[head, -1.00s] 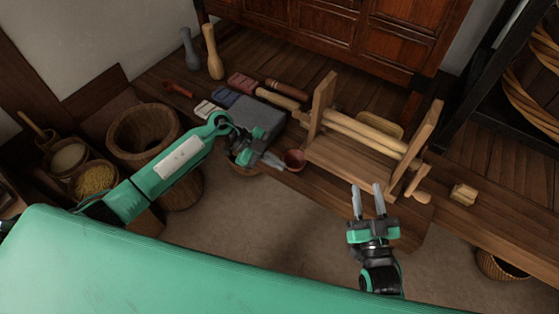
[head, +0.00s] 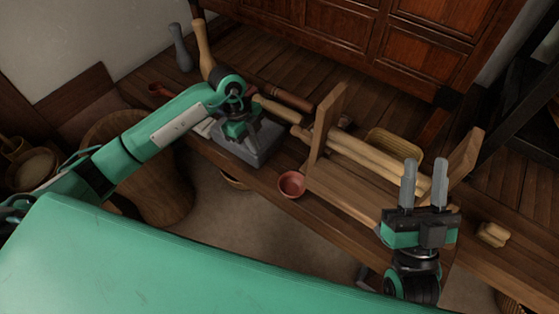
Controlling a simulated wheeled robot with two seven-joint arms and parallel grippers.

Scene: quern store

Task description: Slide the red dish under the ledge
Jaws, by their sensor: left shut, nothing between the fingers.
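The small red dish (head: 291,184) sits upright on the wooden bench, near its front edge, just left of a wooden roller frame (head: 325,125). No part of the view is clearly the ledge; the frame's low board (head: 345,190) lies right of the dish. My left gripper (head: 258,127) is shut and empty above the grey block (head: 245,150), left of and behind the dish, apart from it. My arm hides part of the block. My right gripper (head: 424,185) is open and empty, fingers pointing away, in front of the frame's right end.
Wooden rollers (head: 375,155) span the frame. Wooden-handled tools (head: 285,96) lie behind the block. A tan wooden piece (head: 492,235) is at the right. A large wooden tub (head: 130,150) stands at the left. A carved cabinet (head: 360,40) closes off the back.

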